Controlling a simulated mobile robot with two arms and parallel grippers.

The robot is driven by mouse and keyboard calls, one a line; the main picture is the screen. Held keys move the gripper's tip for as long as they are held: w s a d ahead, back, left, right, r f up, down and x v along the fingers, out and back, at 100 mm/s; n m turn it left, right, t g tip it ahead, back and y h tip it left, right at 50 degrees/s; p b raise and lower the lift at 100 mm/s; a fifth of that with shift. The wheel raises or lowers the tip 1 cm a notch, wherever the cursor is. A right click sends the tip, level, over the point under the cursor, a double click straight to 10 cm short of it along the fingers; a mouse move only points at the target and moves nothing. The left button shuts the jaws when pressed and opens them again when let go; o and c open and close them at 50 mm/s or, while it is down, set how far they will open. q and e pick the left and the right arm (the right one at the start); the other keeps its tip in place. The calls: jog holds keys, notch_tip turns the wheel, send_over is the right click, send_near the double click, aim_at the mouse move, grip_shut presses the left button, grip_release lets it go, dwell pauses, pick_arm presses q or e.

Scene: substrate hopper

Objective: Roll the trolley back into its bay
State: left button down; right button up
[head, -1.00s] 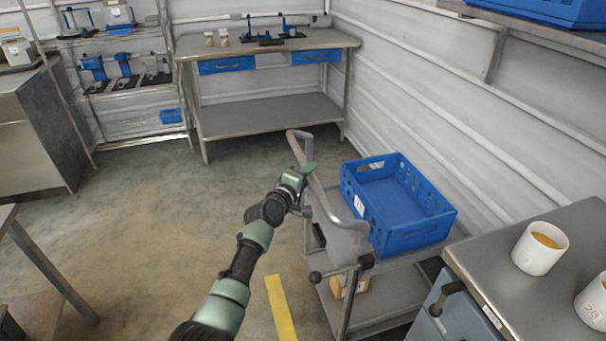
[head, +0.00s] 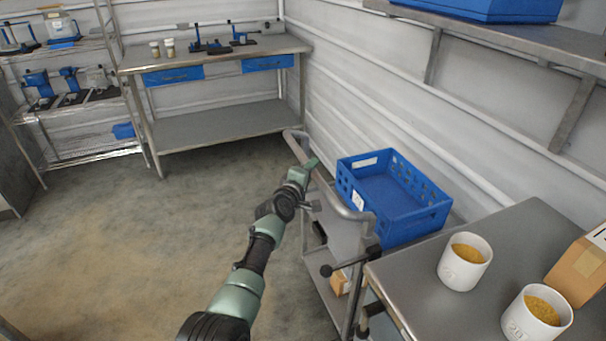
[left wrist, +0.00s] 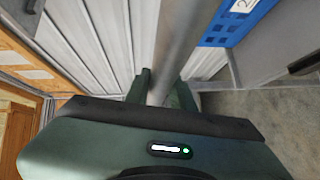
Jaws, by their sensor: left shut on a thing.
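The grey metal trolley stands along the right wall, with its tubular handle (head: 340,205) at its left end. A blue crate (head: 398,222) sits on its top shelf, and a small cardboard box (head: 340,283) is on the lower shelf. My left gripper (head: 307,172) is shut around the handle bar. In the left wrist view, the bar (left wrist: 180,38) passes between my gripper's fingers (left wrist: 163,92), and a corner of the crate (left wrist: 232,22) shows. The near counter hides part of the trolley's front right side. No bay marking shows clearly. My right gripper is out of view.
The steel counter (head: 415,290) at the lower right holds two white cups (head: 465,262) of yellowish grains and a cardboard box (head: 580,268). A workbench (head: 215,118) stands at the back, with a wire rack (head: 85,155) left of it. Open floor (head: 140,250) lies left of the trolley.

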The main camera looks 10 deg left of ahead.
pick_arm(q)
jog(key=shift+w+d+f, duration=0.1)
jog(key=shift+w+d, duration=0.2)
jog(key=shift+d, duration=0.25)
jog(key=c, duration=1.4)
grip_release()
jog(key=shift+c, duration=0.2)
jog(key=shift+o, duration=1.2)
jog(key=shift+w+d, duration=0.1)
jog(key=shift+d, duration=0.05)
